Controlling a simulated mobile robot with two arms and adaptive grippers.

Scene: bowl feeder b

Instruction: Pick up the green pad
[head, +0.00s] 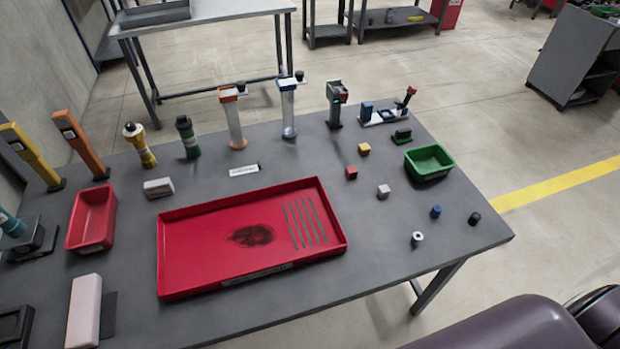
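A small dark block with a green part (401,136) lies near the back right of the grey table, just behind the green bin; it looks like the green pad, but it is too small to tell for sure. The green bin (430,153) stands at the table's right side. Neither of my grippers shows in the head view.
A red tray (185,255) with a dark smudge and several thin rods fills the table's middle. Small cubes, such as a yellow one (364,149), and small cylinders lie right of it. Upright dispensers, including a blue-topped one (289,108), and bottles line the back.

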